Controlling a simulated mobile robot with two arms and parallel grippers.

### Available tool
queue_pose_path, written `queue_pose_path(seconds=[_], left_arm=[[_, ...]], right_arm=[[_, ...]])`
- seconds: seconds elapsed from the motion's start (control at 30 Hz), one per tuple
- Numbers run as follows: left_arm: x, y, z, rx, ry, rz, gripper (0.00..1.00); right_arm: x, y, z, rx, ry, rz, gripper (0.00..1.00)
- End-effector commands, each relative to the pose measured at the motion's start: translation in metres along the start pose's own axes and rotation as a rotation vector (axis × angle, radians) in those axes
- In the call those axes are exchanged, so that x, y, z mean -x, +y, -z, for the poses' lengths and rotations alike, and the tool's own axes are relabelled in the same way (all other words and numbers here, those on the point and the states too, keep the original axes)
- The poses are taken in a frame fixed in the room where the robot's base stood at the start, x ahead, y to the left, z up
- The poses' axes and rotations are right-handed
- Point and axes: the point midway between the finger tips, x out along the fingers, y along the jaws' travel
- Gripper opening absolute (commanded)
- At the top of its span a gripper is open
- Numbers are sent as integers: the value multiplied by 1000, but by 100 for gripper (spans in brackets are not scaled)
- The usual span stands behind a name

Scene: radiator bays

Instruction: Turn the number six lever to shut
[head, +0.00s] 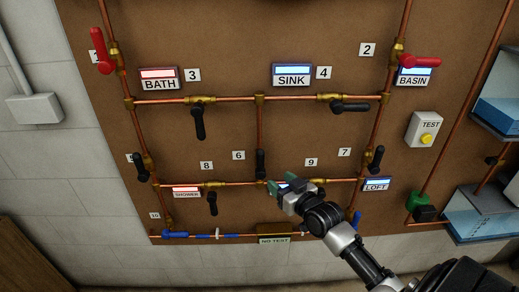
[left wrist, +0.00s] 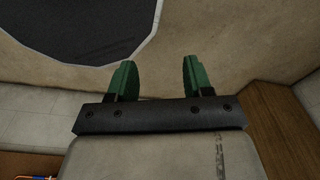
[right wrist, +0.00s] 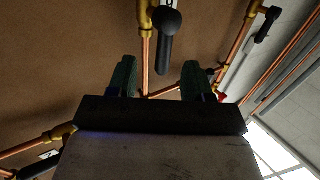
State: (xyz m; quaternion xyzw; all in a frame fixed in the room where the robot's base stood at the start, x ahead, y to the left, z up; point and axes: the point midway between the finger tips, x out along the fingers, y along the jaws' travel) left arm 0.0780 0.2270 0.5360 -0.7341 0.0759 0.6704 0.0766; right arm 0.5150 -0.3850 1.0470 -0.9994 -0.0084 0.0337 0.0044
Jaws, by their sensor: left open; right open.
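The number six lever (head: 261,163) is black and sits beside the "6" label (head: 238,155), on the middle vertical copper pipe. It lies in line with that pipe. My right gripper (head: 280,187) is open at the lower end of this lever, slightly to its right. In the right wrist view, a black lever (right wrist: 168,42), apparently number six, hangs from a brass valve just beyond the gap between the open green fingers (right wrist: 157,77). Nothing is held; contact cannot be told. My left gripper (left wrist: 158,80) is open and empty, and is outside the head view.
Other black levers surround it, such as the number four lever (head: 350,106) and the number eight lever (head: 212,203). A horizontal copper pipe (head: 235,184) runs just below lever six. A "NO TEST" sign (head: 273,240) is lower down. The TEST box (head: 424,129) is right.

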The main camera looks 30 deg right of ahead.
Motion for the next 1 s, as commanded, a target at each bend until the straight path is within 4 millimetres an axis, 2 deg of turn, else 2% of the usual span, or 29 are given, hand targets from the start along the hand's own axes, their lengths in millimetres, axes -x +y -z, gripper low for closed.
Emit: queue_pose_path(seconds=[0.03,0.1,0.2,0.27,0.5,0.7,0.83,1.0], left_arm=[[1,-3,-1,-1,-1,4,51],[1,-4,-1,-1,-2,5,51],[3,-4,-1,0,-2,6,51],[6,-5,-1,1,-1,7,51],[16,-14,3,2,2,17,51],[21,-13,3,2,2,17,51],[22,-10,4,2,3,13,51],[22,-6,4,0,3,8,51]], right_arm=[[1,-3,19,4,35,12,51],[2,-4,33,5,61,21,51],[-4,-5,40,6,73,24,51],[-11,-4,40,5,73,22,51],[-56,-6,44,4,72,22,51],[-89,-6,44,5,70,23,51],[-100,-7,44,7,69,22,51],[-105,-7,44,6,69,22,51]])
